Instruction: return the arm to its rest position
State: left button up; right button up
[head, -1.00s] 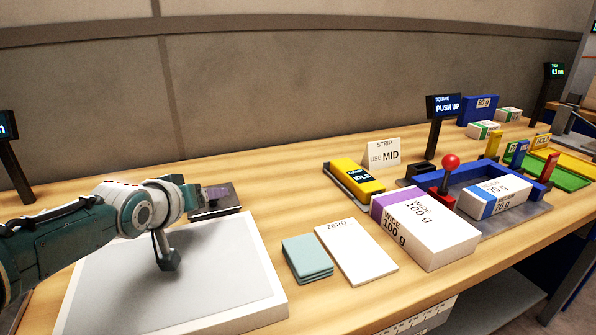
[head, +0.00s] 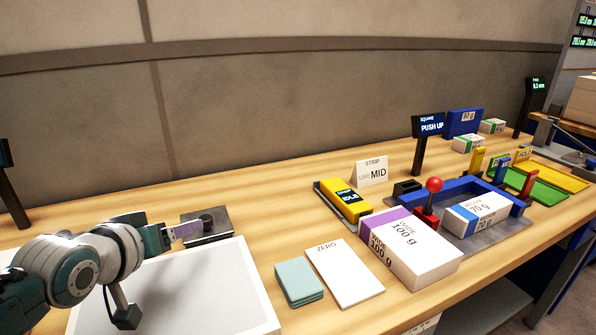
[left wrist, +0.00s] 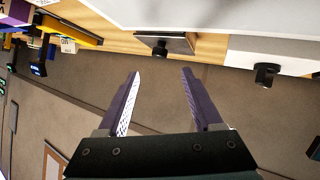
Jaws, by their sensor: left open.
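My left gripper (head: 186,231) comes in from the left, low in the head view. Its purple-grey fingers point right, and in the picture they overlap the near side of a small dark device with a black knob (head: 208,222). I cannot tell whether they touch it. In the left wrist view the two fingers (left wrist: 162,74) are spread apart with nothing between them. The left forearm and wrist are over the left part of a white-rimmed grey pad (head: 205,295). My right gripper is not in view.
Teal sheets (head: 299,283), a ZERO card (head: 343,272) and a purple-banded 100 g ream (head: 410,249) lie right of the pad. Behind are a yellow IDLE device (head: 346,201), a MID card (head: 371,172) and a blue frame (head: 466,187) near a red-knobbed lever (head: 433,190).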

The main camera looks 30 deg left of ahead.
pick_arm(q)
jog(key=s+d+m, duration=0.1)
jog(key=d, duration=0.1)
jog(key=s+d+m+g+h, duration=0.1)
jog(key=d, duration=0.1)
jog(key=s+d+m, duration=0.1)
jog(key=d, duration=0.1)
jog(key=shift+s+f+g+h, duration=0.3)
jog(key=shift+s+f+g, duration=0.05)
jog(key=shift+f+g, duration=0.05)
jog(key=s+d+m+g, duration=0.1)
jog(key=s+d, duration=0.1)
jog(key=s+d+m+h, duration=0.1)
jog(key=s+d, duration=0.1)
jog(key=s+d+m+g, duration=0.1)
jog(key=s+d, duration=0.1)
jog(key=shift+s+d+r+g, duration=0.2)
jog(key=shift+s+d+g, duration=0.1)
jog(key=shift+s+d, duration=0.05)
jog(key=s+d+r+m+g+h, duration=0.1)
jog(key=s+d+r+m+g, duration=0.15)
jog(key=s, duration=0.35)
jog(key=s+d+r+m+g, duration=0.1)
jog(key=s+d+r, duration=0.1)
jog(key=s+d, duration=0.3)
notch_tip(320, 180, up, 36)
jog(key=a+p, duration=0.1)
jog(key=p, duration=3.5)
jog(key=shift+s+p, duration=0.3)
jog(key=shift+s, duration=0.05)
